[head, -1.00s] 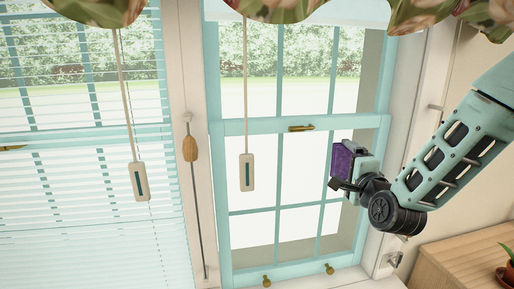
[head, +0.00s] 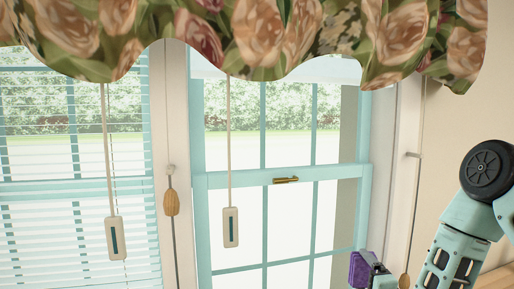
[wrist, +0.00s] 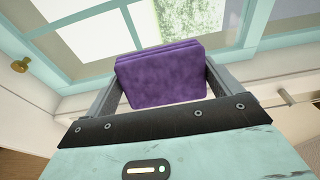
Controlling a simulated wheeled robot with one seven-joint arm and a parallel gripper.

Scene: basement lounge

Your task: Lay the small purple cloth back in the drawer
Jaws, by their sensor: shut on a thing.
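The small purple cloth (wrist: 162,78) is a folded, block-like bundle held between the two fingers of my gripper (wrist: 160,85) in the wrist view. My gripper is shut on it, with a finger against each side. In the head view the cloth (head: 360,270) shows at the bottom edge, right of the window, with part of my gripper (head: 378,270) beside it. The lower part of the gripper is cut off there. No drawer can be made out for certain in either view.
A teal-framed window (head: 265,180) fills the middle of the head view, with blind cords (head: 231,227) hanging before it. A floral valance (head: 250,35) hangs above. A wooden surface (head: 490,270) shows at the lower right. A brass knob (wrist: 19,65) shows at the left in the wrist view.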

